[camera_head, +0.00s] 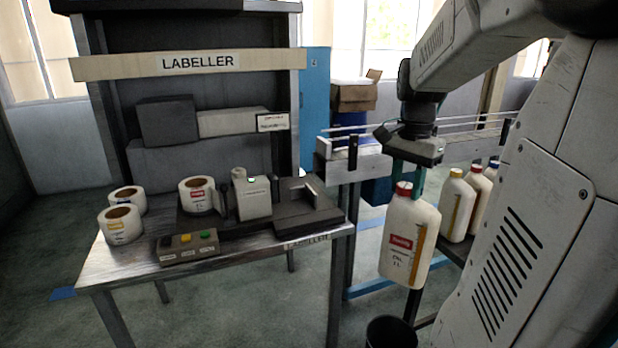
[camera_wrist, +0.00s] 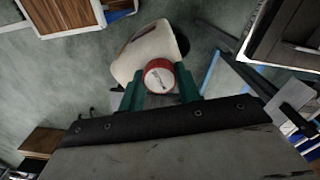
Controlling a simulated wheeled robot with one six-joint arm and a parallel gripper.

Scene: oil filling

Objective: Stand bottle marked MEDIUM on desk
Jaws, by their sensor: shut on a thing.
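My gripper (camera_head: 405,182) is shut on the red cap of a white bottle (camera_head: 398,250) with a red label and an orange side strip. The small print on its label is too blurred to read surely. The bottle hangs nearly upright in the air, right of the desk marked LABELLER (camera_head: 205,285) and apart from it. In the wrist view, the green fingers of my gripper (camera_wrist: 160,88) stand either side of the red cap, and the bottle's white body (camera_wrist: 140,48) shows beyond it.
The desk holds label rolls (camera_head: 121,225), a labelling machine (camera_head: 252,198) and a button box (camera_head: 188,247). Several capped bottles (camera_head: 457,208) stand behind the held one, near a railed conveyor (camera_head: 365,163). A dark bin (camera_head: 390,332) stands below.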

